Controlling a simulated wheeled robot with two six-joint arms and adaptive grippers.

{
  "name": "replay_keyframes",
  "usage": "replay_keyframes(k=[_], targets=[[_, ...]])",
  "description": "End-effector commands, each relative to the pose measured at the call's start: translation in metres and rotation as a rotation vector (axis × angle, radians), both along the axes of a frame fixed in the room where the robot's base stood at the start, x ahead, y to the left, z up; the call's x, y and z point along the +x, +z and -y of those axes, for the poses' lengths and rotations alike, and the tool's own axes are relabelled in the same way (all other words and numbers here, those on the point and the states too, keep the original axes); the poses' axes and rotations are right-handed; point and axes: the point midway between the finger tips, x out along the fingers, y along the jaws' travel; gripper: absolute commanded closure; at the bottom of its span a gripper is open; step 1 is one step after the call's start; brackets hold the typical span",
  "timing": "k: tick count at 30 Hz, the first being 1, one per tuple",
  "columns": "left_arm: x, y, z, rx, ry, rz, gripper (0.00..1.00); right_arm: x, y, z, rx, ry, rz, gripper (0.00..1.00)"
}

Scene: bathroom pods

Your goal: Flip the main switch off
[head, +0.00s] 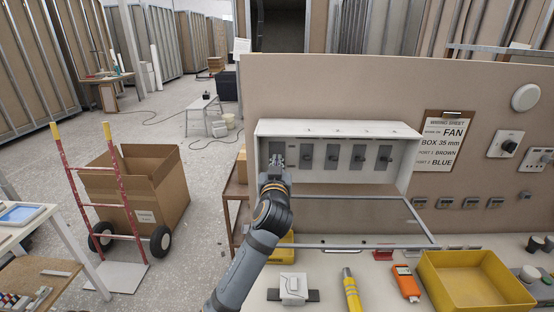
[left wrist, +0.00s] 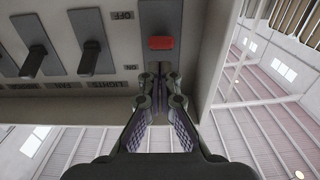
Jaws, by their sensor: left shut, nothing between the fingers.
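The switch box (head: 340,130) stands on the bench with its row of levers facing me. The main switch is the leftmost one in the head view, largely behind my left gripper (head: 277,162). In the left wrist view, the main switch (left wrist: 161,43) has a red handle on a dark plate. It sits between the OFF and ON labels, whose lettering appears upside down. My left gripper (left wrist: 160,80) is shut and empty, its tips on the ON side, just short of the red handle. I cannot tell whether they touch it. My right gripper is not in view.
Other black levers (left wrist: 88,57) stand beside the main switch. The box's clear lid (head: 350,215) hangs open in front. A yellow bin (head: 470,280), a yellow-handled tool (head: 352,290) and an orange meter (head: 406,283) lie on the bench. A hand truck (head: 105,205) stands at left.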

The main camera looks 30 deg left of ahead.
Motion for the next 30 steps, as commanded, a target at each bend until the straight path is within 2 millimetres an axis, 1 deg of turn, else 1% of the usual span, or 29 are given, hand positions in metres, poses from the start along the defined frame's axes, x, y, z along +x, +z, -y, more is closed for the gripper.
replay_keyframes(k=[4,10,15,20,30], targets=[[-0.01,-0.002,0.007,-0.004,-0.002,0.0,1.0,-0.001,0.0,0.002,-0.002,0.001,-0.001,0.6],[-0.043,-0.004,0.027,-0.009,0.0,-0.001,1.0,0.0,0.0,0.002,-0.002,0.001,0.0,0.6],[-0.058,-0.004,0.037,-0.005,-0.002,-0.001,1.0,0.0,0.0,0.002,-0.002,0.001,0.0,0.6],[-0.063,-0.003,0.039,-0.001,0.001,-0.001,1.0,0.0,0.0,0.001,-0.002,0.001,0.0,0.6],[-0.063,-0.003,0.039,0.0,0.0,0.0,1.0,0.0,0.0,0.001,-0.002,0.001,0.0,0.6]])
